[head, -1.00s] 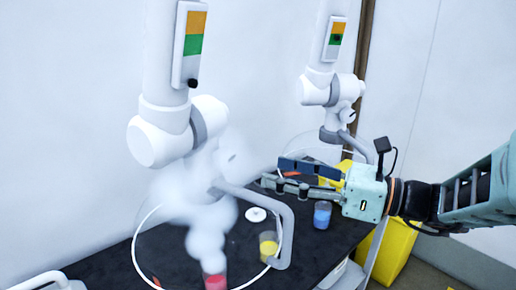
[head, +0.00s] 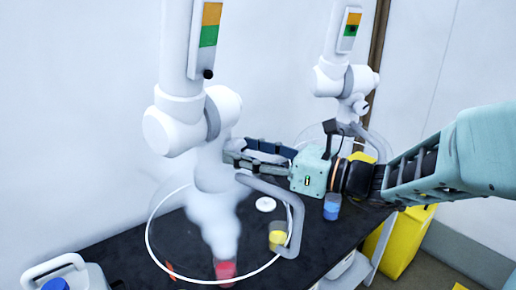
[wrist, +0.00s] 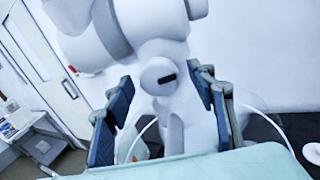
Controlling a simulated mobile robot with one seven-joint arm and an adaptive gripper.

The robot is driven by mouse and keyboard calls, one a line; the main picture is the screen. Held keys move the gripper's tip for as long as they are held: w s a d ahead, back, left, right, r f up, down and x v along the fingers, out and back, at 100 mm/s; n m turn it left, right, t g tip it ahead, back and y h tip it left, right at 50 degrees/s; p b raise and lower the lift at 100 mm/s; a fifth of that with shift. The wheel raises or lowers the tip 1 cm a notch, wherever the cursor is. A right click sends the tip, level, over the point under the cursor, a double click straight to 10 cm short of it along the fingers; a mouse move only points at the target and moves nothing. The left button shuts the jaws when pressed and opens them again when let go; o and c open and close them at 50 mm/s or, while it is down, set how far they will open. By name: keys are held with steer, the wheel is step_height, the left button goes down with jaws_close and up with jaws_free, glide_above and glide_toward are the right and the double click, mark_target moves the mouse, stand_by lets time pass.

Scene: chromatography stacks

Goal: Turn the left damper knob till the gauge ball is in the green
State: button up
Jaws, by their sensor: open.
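The left extraction arm (head: 182,128) is white. Its gauge (head: 207,35) has an orange band above a green band, and the black ball (head: 208,73) sits below the green, at the bottom end.
Pale smoke (head: 215,220) rises from a red beaker (head: 225,270) under the left hood. A grey handle (head: 298,215) curves just below my gripper. Yellow (head: 278,238) and blue (head: 332,207) beakers stand on the black bench (head: 190,235). The right arm's gauge (head: 351,28) shows its ball over green.

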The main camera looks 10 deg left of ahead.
steer(key=shift+c, duration=0.5)
steer(key=c, duration=1)
steer(key=shift+f+n+b, duration=0.2)
steer(key=shift+n+b, duration=0.6)
steer(key=shift+b, duration=0.1)
steer(key=shift+c, duration=0.3)
steer(key=shift+n+b, duration=0.9)
steer(key=shift+r+n+h+b, duration=0.25)
steer(key=shift+n+h+b, duration=0.15)
steer(key=shift+n, duration=0.2)
steer(key=o, duration=1.2)
steer(key=shift+c, duration=0.2)
steer(key=shift+d, duration=0.1)
